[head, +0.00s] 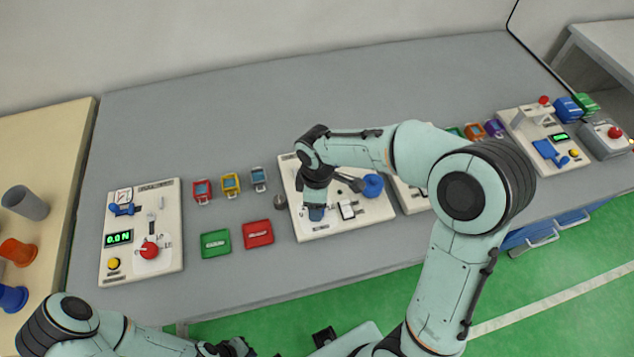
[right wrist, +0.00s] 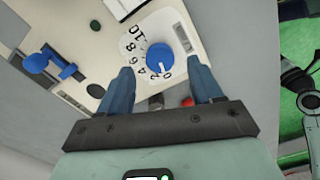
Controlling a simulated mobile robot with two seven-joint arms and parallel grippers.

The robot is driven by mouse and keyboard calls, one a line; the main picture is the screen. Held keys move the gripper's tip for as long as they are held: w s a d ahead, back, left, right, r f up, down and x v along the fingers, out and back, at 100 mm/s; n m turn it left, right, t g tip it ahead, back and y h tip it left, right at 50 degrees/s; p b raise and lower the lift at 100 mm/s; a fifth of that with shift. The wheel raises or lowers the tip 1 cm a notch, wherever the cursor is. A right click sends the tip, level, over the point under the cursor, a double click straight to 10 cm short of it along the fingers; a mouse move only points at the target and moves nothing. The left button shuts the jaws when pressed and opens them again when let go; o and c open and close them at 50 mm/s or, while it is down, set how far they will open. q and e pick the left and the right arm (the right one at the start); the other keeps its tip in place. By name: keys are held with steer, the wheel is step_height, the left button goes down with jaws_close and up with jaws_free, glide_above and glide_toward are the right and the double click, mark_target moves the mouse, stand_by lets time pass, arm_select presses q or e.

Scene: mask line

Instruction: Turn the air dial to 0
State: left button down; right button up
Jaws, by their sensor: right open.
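The air dial (right wrist: 160,58) is a round blue knob on a white scale plate marked 0 to 10, in the right wrist view. A small white mark shows on the knob near its lower edge; its exact reading is hard to tell. My right gripper (right wrist: 160,66) is open, with its two blue fingers apart on either side of the dial's near part, and nothing is held. In the head view my right gripper (head: 316,213) is over the near left part of the middle panel (head: 325,230) and hides the dial. My left gripper (head: 232,347) is at the bottom edge, partly cut off.
A blue knob (head: 373,185) stands on the same panel. A left panel (head: 168,190) has a red knob and a green display. Green (head: 215,243) and red (head: 258,234) trays lie between the panels. The back of the grey table (head: 250,110) is clear.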

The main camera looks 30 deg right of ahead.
step_height(320, 180, up, 10)
steer(key=p, duration=0.1)
stand_by(0.7)
